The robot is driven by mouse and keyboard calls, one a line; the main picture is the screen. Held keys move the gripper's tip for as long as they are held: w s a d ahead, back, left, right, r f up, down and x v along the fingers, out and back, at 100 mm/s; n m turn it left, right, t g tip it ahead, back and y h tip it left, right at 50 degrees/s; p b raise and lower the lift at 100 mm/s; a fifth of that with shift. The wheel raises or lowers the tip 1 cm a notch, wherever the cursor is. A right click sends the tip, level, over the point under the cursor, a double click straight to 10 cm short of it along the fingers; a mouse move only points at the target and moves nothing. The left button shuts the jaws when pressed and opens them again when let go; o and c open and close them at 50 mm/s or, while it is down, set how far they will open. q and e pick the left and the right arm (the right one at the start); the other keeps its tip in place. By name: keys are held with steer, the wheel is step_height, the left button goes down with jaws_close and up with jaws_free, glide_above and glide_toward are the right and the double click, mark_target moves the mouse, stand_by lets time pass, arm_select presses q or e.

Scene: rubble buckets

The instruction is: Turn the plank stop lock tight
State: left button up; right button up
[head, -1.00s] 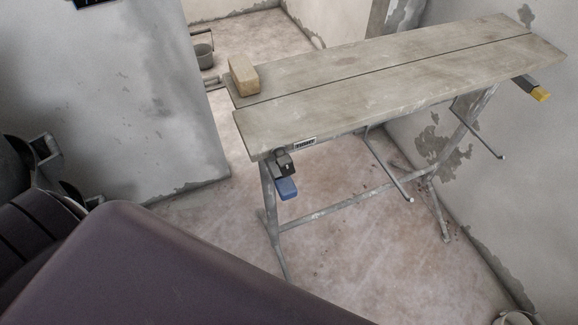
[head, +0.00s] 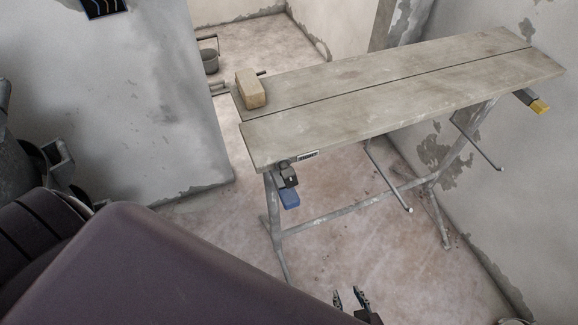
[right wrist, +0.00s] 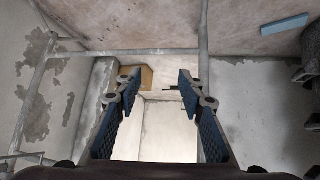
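The plank bench (head: 400,90) stands ahead in the head view. Under its near left end, beside a small label (head: 308,156), hangs a dark clamp-like block (head: 288,175) with a blue handle (head: 290,198) pointing down. I take this for the plank stop lock; the label's text is too small to read now. My right gripper (head: 352,300) shows at the bottom edge of the head view, below and right of the blue handle and apart from it. In the right wrist view its fingers (right wrist: 159,85) are spread with nothing between them. My left gripper is not in view.
A tan block (head: 251,88) lies on the bench's left end. A yellow-tipped handle (head: 540,106) sticks out at its right end. Thin metal rods (head: 390,180) hang below, between the legs. A bucket (head: 209,62) stands behind. Floor left of the bench is clear.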

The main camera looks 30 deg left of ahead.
steer(key=w+a+r+n+t+y+p, duration=0.15)
steer(key=a+r, duration=0.25)
steer(key=r, duration=0.4)
steer(key=w+a+r+y, duration=0.15)
steer(key=a+r, duration=0.25)
steer(key=r, duration=0.4)
steer(key=n+t+y+p, duration=0.1)
steer(key=n+t+y, duration=0.2)
steer(key=y, duration=0.2)
glide_toward(291, 179)
steer(key=x, duration=0.3)
steer(key=shift+m, duration=0.25)
steer(key=p+x, duration=0.2)
steer(key=x, duration=0.5)
steer(key=shift+a, duration=0.1)
steer(key=shift+w+a, duration=0.25)
steer(key=shift+c, duration=0.4)
jaws_close()
